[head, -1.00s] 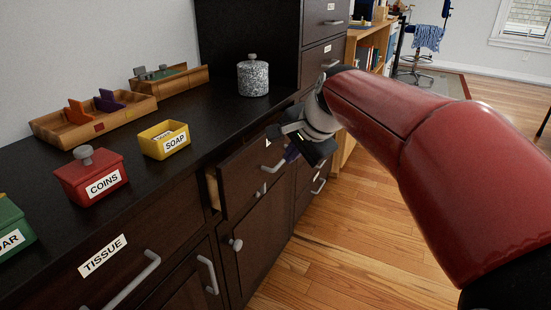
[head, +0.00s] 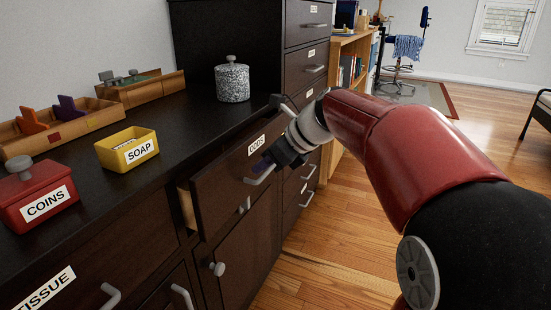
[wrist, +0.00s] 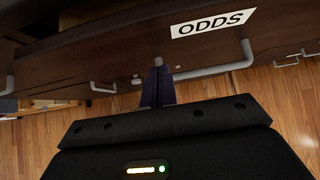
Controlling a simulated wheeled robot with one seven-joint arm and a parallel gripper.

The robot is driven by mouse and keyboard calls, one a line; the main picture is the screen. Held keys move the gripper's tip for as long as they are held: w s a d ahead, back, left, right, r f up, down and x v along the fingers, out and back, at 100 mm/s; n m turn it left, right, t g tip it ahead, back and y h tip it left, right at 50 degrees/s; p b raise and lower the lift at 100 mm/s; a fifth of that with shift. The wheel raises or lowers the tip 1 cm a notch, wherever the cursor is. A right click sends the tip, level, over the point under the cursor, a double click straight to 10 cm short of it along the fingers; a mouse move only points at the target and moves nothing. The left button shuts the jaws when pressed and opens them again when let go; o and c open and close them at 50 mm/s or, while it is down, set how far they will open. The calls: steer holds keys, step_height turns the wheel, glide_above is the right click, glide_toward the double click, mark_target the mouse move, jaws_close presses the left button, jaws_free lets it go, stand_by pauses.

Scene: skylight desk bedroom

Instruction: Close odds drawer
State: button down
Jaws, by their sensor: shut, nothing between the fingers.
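The odds drawer (head: 222,190) is a dark wood drawer front with an "ODDS" label and a grey bar handle. It stands partly open, with its pale side showing at the left. In the wrist view the odds drawer (wrist: 120,50) crosses the top, its label upside up above the handle. My gripper (head: 262,165) is at the drawer front beside the handle. In the wrist view my gripper (wrist: 158,82) has its dark fingers together, pointing at the drawer front just left of the handle's bar. I cannot tell whether the fingertips touch the front.
A tissue drawer (head: 85,255) is at the lower left. Wooden floor (head: 345,215) to the right is clear.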

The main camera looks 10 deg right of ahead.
mark_target(243, 158)
steer(key=shift+x, duration=1.45)
steer(key=shift+a+r, duration=0.1)
steer(key=w+a+p, duration=0.1)
steer(key=p, duration=0.1)
steer(key=w+a+p, duration=0.1)
steer(key=a+p, duration=0.1)
steer(key=shift+w+a+r, duration=0.15)
steer(key=shift+w+a, duration=0.1)
steer(key=shift+w, duration=0.05)
steer(key=shift+w+a, duration=0.15)
steer(key=shift+a, duration=0.05)
